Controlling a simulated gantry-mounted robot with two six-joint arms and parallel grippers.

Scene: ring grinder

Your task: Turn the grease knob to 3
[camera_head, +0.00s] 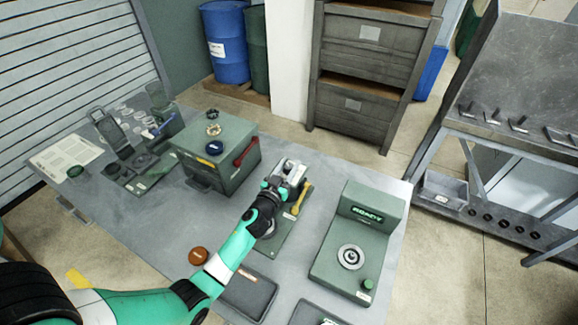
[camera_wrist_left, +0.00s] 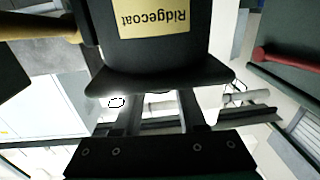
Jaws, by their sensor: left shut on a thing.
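My left gripper (camera_head: 274,186) reaches over the small green stand (camera_head: 287,237) in the middle of the table. In the left wrist view its two fingers (camera_wrist_left: 160,95) are shut at the lower flange of a dark part with a yellow label reading "Ridgecoat" (camera_wrist_left: 155,18), upside down. The wrist covers most of this part in the head view. I cannot tell whether it is the grease knob, and no number scale is readable. A yellow lever (camera_head: 301,199) is just right of the gripper. My right gripper is not in view.
A green box with a red handle (camera_head: 245,152) stands left of the gripper. A green machine reading "READY" (camera_head: 368,214) stands to its right. An orange-brown knob (camera_head: 198,256) and a dark tray (camera_head: 247,293) lie in front. The table's middle left is clear.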

